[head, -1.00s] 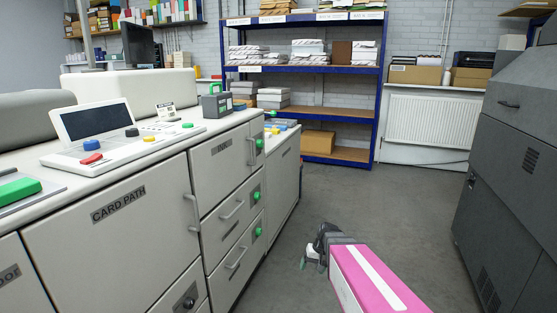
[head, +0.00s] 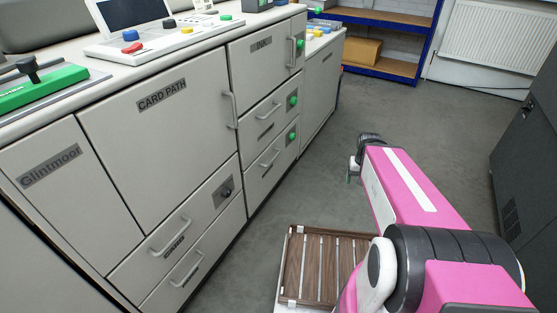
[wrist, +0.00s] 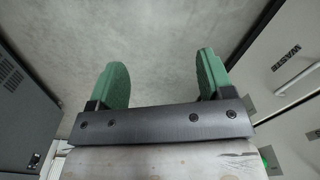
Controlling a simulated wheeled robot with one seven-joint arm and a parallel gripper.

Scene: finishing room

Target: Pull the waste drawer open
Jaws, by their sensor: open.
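The light grey cabinet front runs along the left of the head view. It has several shut drawers with bar handles: an upper right drawer (head: 264,119), one below it (head: 271,156), and two lower left drawers (head: 172,238) (head: 187,270). Their small labels are too blurred in the head view to tell which is the waste drawer. In the wrist view a drawer front with a bar handle (wrist: 299,88) and an upside-down label (wrist: 286,55), possibly WASTE, is at right. My gripper (head: 352,172) is open and empty, over the floor, apart from the cabinet. Its green fingers (wrist: 158,82) are spread.
The card path door (head: 165,150) and ink door (head: 264,65) are shut. A dark grey machine (head: 525,150) stands at right. Blue shelving (head: 432,45) and a radiator (head: 490,35) are at the back.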

